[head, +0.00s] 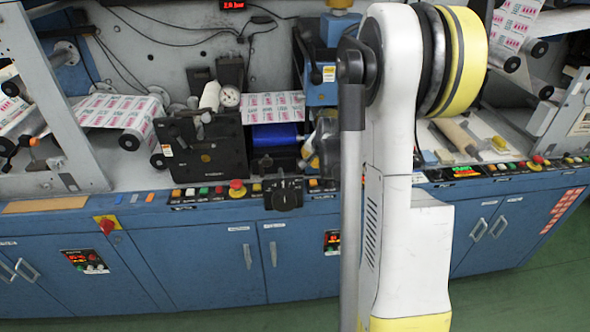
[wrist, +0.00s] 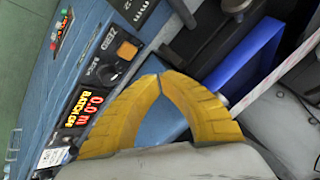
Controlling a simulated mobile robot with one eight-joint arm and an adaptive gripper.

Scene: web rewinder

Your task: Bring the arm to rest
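My gripper (wrist: 160,76) shows in the wrist view with two curved yellow fingers. Their tips meet, and nothing is held between them; blue machine surface shows through the gap behind the tips. The fingers are over the front control edge of the machine, beside a lit counter display (wrist: 84,113). In the head view my white and yellow arm (head: 410,170) stands upright in front of the rewinder, right of centre. My gripper's fingers cannot be made out there.
The blue rewinder cabinet (head: 205,265) spans the head view. A blue roller (head: 275,136), a black plate (head: 205,158), a dial gauge (head: 229,96) and printed web (head: 118,110) are behind its button-lined edge. A red emergency button (head: 237,187) protrudes there. Green floor (head: 540,290) is clear at lower right.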

